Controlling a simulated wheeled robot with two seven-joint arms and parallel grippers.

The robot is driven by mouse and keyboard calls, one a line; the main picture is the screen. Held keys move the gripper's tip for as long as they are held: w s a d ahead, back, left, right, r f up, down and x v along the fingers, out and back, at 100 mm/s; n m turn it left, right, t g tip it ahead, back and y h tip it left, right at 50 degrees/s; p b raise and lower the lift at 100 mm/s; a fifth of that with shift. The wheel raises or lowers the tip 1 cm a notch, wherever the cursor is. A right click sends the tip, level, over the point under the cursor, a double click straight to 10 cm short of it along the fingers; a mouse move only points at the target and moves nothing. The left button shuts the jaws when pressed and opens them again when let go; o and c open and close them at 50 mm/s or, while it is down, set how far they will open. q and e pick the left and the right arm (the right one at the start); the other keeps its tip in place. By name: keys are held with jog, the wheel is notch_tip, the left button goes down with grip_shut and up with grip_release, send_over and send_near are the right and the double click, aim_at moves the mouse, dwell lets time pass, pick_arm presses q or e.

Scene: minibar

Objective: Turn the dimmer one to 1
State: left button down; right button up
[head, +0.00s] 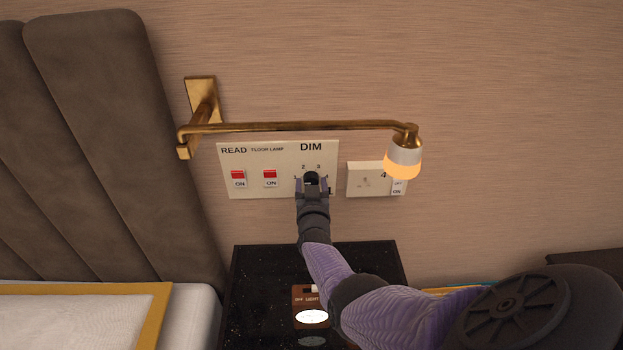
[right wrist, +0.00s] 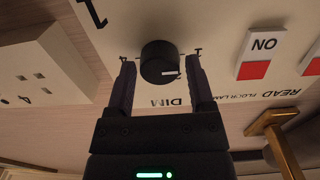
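The dimmer knob (right wrist: 159,58) is a round black knob on the cream wall panel (head: 250,155), under the word DIM. It carries a short white mark, low and to the right in the upside-down right wrist view. In the head view the knob (head: 311,177) is partly hidden by my right gripper (head: 311,184). In the right wrist view my right gripper (right wrist: 160,68) is open, one finger on each side of the knob, with a visible gap on both sides. Some scale numbers are hidden. My left gripper is not in view.
Red-and-white READ switch (head: 238,179) and FLOOR LAMP switch (head: 270,177) sit left of the knob. A brass wall lamp (head: 300,127) reaches across above the panel. A socket (head: 364,181) is to the right. A black bedside table (head: 262,270) stands below, beside the headboard (head: 100,120).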

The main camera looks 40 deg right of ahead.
jog(key=shift+o, duration=0.9)
jog(key=shift+s+a, duration=0.1)
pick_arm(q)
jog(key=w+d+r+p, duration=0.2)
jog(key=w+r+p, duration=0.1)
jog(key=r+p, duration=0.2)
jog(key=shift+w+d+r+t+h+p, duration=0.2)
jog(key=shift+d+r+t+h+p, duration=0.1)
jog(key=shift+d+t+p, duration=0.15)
pick_arm(e)
jog(key=v, duration=0.9)
jog(key=shift+s+a, duration=0.25)
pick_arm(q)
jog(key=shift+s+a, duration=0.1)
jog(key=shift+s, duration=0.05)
